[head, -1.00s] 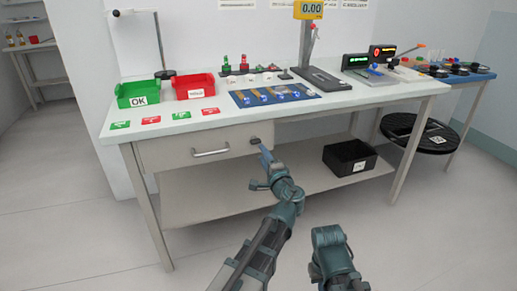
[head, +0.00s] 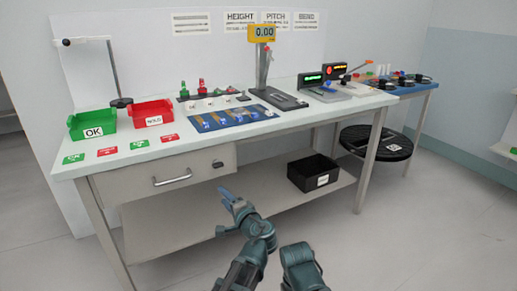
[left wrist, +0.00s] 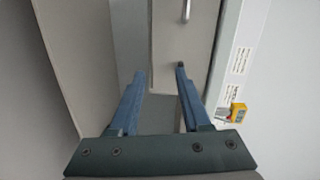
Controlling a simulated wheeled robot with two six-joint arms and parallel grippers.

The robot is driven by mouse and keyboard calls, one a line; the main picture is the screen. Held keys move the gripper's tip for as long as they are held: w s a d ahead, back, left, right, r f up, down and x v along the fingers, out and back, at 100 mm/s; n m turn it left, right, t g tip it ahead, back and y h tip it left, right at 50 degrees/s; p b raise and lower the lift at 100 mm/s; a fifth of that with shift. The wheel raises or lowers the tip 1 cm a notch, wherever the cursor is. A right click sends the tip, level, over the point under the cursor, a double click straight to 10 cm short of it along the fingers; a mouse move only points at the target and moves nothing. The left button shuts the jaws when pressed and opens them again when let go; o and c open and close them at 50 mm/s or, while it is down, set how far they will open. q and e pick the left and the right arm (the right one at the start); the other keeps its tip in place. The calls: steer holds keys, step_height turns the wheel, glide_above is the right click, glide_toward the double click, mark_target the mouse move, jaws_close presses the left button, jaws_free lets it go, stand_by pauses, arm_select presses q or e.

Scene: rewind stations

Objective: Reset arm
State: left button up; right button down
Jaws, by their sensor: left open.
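My left arm reaches forward from the bottom of the head view. Its gripper (head: 229,200) is empty and stands in front of the workbench, below the drawer (head: 200,172). In the left wrist view the two blue fingers (left wrist: 160,75) are apart with nothing between them. The drawer's handle (left wrist: 186,10) shows beyond the right finger. Part of my right arm shows at the bottom of the head view, bent and low. I cannot see its gripper.
The workbench top (head: 150,143) carries a green bin (head: 92,124), a red bin (head: 152,115), a blue mat (head: 222,118) and a scale with a yellow display (head: 264,33). A black crate (head: 313,172) sits on the lower shelf. Floor in front is clear.

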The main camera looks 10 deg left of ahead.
arm_select(q)
steer(key=s+a+f+n+g+h, duration=0.2)
steer(key=s+f+n+g+h, duration=0.25)
steer(key=f, duration=0.45)
steer(key=s+a+f+n+g+h, duration=0.2)
steer(key=s+f+n+g, duration=0.1)
steer(key=s+f+g, duration=0.4)
steer(key=s+d+f+m+g+h, duration=0.2)
steer(key=s+d+h, duration=0.1)
steer(key=s+d, duration=1)
step_height(320, 180, up, 38)
steer(key=w+d+p, duration=0.1)
steer(key=d+p, duration=0.1)
steer(key=p, duration=3.7)
steer(key=shift+w+d, duration=0.25)
steer(key=shift+d, duration=0.15)
steer(key=shift+f, duration=0.15)
